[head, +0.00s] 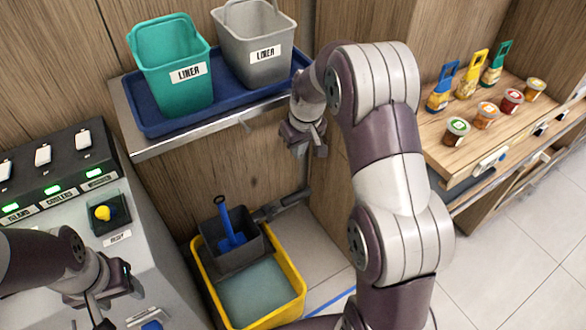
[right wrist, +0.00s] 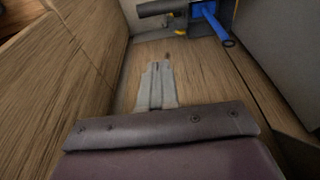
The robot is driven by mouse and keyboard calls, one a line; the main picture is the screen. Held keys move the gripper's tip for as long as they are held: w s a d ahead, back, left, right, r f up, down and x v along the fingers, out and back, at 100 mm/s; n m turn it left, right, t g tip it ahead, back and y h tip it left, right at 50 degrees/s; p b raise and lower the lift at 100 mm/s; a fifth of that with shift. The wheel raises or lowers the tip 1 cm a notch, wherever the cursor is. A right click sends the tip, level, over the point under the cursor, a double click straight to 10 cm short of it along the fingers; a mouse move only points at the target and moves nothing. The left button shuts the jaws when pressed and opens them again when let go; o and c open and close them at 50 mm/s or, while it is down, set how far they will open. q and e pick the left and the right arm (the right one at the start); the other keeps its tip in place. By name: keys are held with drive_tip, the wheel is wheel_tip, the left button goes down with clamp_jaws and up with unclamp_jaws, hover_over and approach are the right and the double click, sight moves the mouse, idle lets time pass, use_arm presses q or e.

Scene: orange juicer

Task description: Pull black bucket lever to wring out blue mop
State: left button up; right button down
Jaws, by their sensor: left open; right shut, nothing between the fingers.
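The yellow bucket (head: 297,305) stands on the floor, holding grey-blue water. A black wringer (head: 215,263) sits at its back, with the blue mop (head: 228,225) upright inside. The black lever (head: 283,206) sticks out to the right from the wringer. In the right wrist view, the blue mop (right wrist: 212,20) and the dark lever (right wrist: 160,8) show at the top. My right gripper (head: 304,150) is shut and empty, above the lever and apart from it; its closed fingers (right wrist: 158,80) show in the wrist view. My left gripper (head: 113,312) is open over the grey console at lower left.
A shelf with a blue tray (head: 155,128) holds a green liner bin (head: 172,70) and a grey liner bin (head: 254,50) above the bucket. A console (head: 60,165) with switches stands at left. A wooden counter (head: 440,130) with jars and bottles is at right. Wooden walls enclose the lever area.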

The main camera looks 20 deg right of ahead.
sight(283, 204)
idle(0.3)
drive_tip(key=shift+s+f+b, duration=0.2)
drive_tip(key=shift+f+b, duration=0.8)
drive_tip(key=shift+f, duration=5.55)
